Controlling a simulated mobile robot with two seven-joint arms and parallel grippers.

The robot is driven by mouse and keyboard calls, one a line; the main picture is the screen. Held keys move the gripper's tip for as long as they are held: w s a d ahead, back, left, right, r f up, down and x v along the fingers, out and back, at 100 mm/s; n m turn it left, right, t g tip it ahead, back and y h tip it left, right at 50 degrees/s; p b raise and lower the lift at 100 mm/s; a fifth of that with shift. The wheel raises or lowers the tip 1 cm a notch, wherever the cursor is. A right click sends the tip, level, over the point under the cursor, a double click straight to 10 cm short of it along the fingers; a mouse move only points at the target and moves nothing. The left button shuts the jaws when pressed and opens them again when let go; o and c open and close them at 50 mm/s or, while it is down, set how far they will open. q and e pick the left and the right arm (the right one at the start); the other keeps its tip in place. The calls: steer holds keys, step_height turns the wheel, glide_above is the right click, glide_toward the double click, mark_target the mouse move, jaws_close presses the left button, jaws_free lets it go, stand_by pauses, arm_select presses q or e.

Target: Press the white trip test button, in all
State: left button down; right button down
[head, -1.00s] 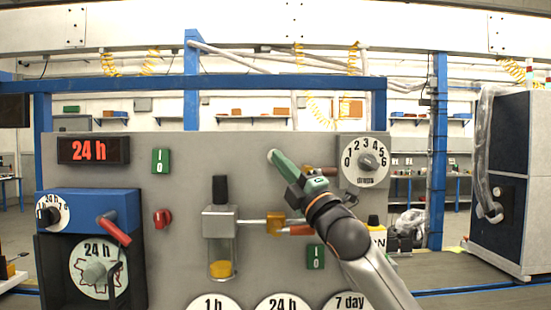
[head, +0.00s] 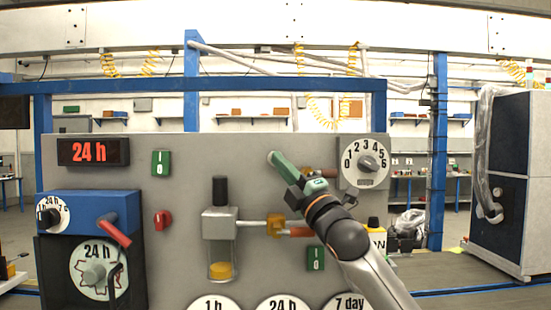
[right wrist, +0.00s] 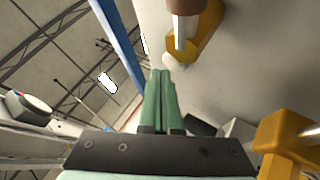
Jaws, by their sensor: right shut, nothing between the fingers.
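My right gripper (head: 275,160) has green fingers and is shut and empty, its tips at the upper middle of the grey panel (head: 240,150). A small pale round thing, probably the white button, shows just beyond the fingertips in the right wrist view (right wrist: 176,61). The fingers (right wrist: 160,80) partly hide it there. In the head view the fingertips cover that spot, so I cannot tell whether they touch the button or whether it is pressed in. My left gripper is out of view.
A numbered dial (head: 366,162) sits right of my gripper. A yellow valve with a brown handle (right wrist: 196,30) is close to the fingertips. Lower are an orange-handled valve (head: 275,227), a sight glass (head: 220,245) and a green switch (head: 315,258). A red display (head: 93,151) is at left.

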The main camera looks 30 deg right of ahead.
steer(key=shift+w+d+p, duration=0.35)
steer(key=shift+w+p, duration=0.05)
steer(key=shift+w, duration=0.1)
stand_by(0.8)
steer(key=shift+s+a+b, duration=0.3)
steer(key=shift+s+a, duration=0.1)
steer(key=shift+s, duration=0.3)
steer(key=shift+s+a+b, duration=0.2)
steer(key=shift+s+a, duration=0.25)
steer(key=shift+s, duration=0.25)
steer(key=shift+s+a+b, duration=0.2)
steer(key=shift+s+a, duration=0.25)
steer(key=shift+s, duration=0.25)
steer(key=shift+s+a+b, duration=0.2)
steer(key=shift+s+a, duration=0.25)
steer(key=shift+s, duration=0.25)
